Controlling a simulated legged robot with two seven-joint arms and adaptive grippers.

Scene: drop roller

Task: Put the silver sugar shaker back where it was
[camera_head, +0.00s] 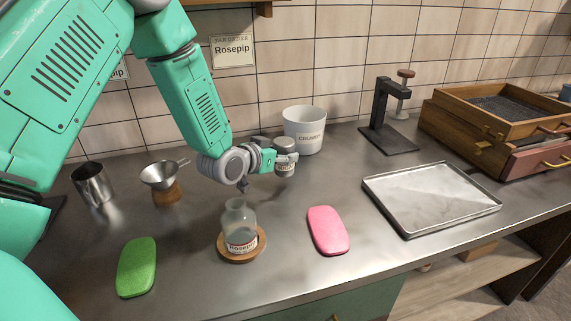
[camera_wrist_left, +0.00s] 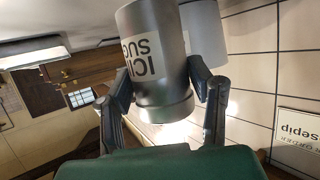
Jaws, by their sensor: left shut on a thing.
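My left gripper (camera_head: 272,163) is shut on the silver sugar shaker (camera_head: 286,169), near the back wall in the head view. In the left wrist view the shaker (camera_wrist_left: 155,62) is a grey metal cylinder between the two fingers of the gripper (camera_wrist_left: 160,85). Its label shows upside down and reads partly "ICI" and "SUG". In the head view the shaker is small and partly hidden by the gripper; I cannot tell whether its base touches the counter. My right gripper is not in view.
A white crumbs bin (camera_head: 304,130) stands just behind the gripper. A glass bottle (camera_head: 240,222) sits on a wooden coaster (camera_head: 228,256) in front. A pink pad (camera_head: 328,230), green pad (camera_head: 137,266), metal tray (camera_head: 430,197), black press (camera_head: 380,120), funnel (camera_head: 160,176) and metal cup (camera_head: 93,184) stand around.

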